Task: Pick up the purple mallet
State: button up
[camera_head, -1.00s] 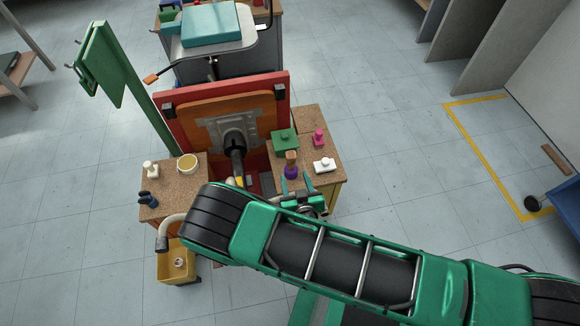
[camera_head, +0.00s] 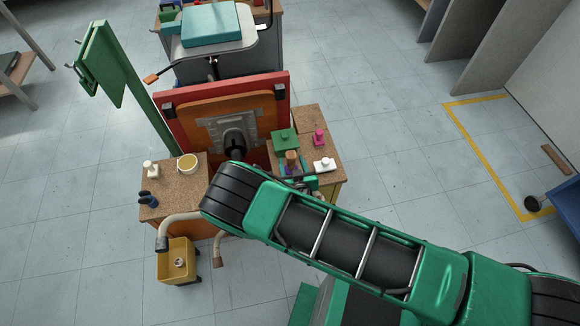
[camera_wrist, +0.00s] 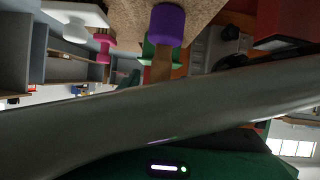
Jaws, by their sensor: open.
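The purple mallet (camera_head: 292,157) stands on the right-hand cork-topped bench, its tan wooden part up and its purple part low. In the wrist view its purple part (camera_wrist: 168,25) is near the top edge, with the wooden part below it. My gripper (camera_head: 293,168) is open at the mallet, with its fingers to either side of it in the head view. The purple part is mostly hidden by my gripper there. I cannot tell whether the fingers touch it.
On the same bench (camera_head: 310,115) are a green block with a knob (camera_head: 285,141), a pink object (camera_head: 319,137) and a white one (camera_head: 324,164), all close to the mallet. A red-framed orange panel (camera_head: 270,92) rises to the left.

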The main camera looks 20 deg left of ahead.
grip_shut()
jog(key=shift+r, duration=5)
jog(key=c, duration=0.7)
grip_release()
grip_shut()
